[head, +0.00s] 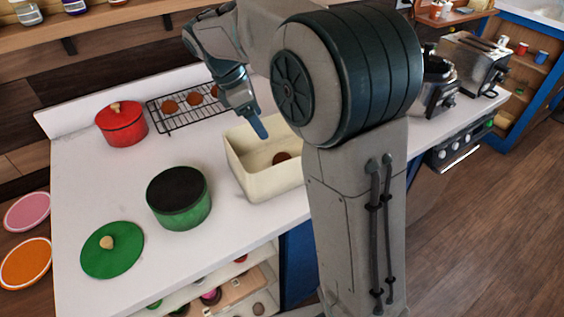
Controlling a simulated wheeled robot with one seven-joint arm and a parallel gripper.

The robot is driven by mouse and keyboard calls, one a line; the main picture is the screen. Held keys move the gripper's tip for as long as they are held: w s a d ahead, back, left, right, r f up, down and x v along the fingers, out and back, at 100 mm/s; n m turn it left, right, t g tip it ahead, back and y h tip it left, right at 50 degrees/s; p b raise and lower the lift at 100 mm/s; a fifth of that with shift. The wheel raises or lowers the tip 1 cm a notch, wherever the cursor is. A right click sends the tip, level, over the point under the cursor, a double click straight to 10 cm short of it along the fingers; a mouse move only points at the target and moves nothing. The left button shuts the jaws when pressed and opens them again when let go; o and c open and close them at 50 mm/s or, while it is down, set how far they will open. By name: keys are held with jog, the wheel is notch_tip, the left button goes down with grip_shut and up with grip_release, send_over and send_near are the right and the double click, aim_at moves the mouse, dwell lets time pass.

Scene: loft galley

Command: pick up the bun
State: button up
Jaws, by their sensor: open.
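Several round brown buns lie on a black wire rack (186,125) at the back of the counter; one bun (170,106) is at its left, another bun (195,99) in the middle, and a bun (215,90) at the right, partly behind my arm. A further brown round piece, which looks like a bun (281,158), lies inside the cream bin (262,187), partly hidden by my arm. My gripper (260,130) is open, above the back left part of the bin, apart from every bun. Only one blue finger shows clearly.
A red pot (121,124) with its lid on stands left of the rack. An open green pot (180,205) and its green lid (112,249) are at the front left. A toaster (470,62) stands at the right. The counter (85,185) is clear between the pots.

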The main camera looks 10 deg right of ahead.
send_over(281, 156)
jog(key=a, duration=0.2)
jog(key=f, duration=0.8)
jog(key=shift+w+a, duration=0.2)
jog(key=shift+w, duration=0.2)
jog(key=shift+s+x, duration=0.15)
jog(key=shift+x, duration=1.2)
jog(key=shift+s+x, duration=0.1)
jog(key=shift+x, duration=1.25)
jog(key=shift+d+r, duration=0.1)
jog(key=c, duration=1)
